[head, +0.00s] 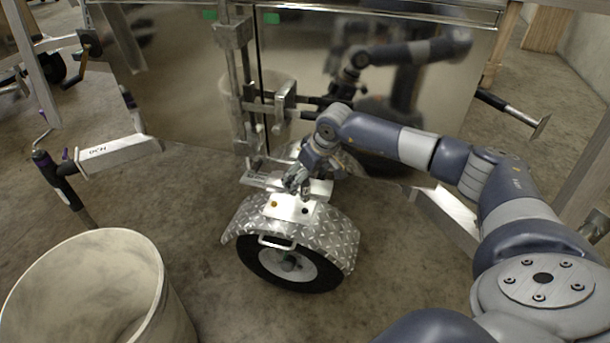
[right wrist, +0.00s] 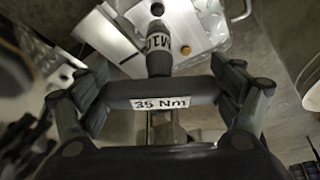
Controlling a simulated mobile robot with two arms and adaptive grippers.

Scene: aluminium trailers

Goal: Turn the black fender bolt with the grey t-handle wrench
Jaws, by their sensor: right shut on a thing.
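The black fender bolt (head: 305,211) sits on the white plate on top of the diamond-plate fender. In the right wrist view a black bolt head (right wrist: 157,9) shows at the top, just beyond the wrench tip. My right gripper (head: 299,184) is above the plate's back edge. It is shut on the grey t-handle wrench (right wrist: 118,96), whose crossbar carries a "35 Nm" label. The wrench shaft points towards the plate, and its tip looks apart from the bolt. In the head view the wrench is small and hard to separate from the fingers. My left gripper is not in view.
An orange bolt (head: 274,204) sits left of the black one. The fender (head: 331,240) covers a wheel (head: 288,266) with a handle in front. A shiny trailer panel (head: 180,80) stands close behind. A large pale bin (head: 150,290) is at the lower left.

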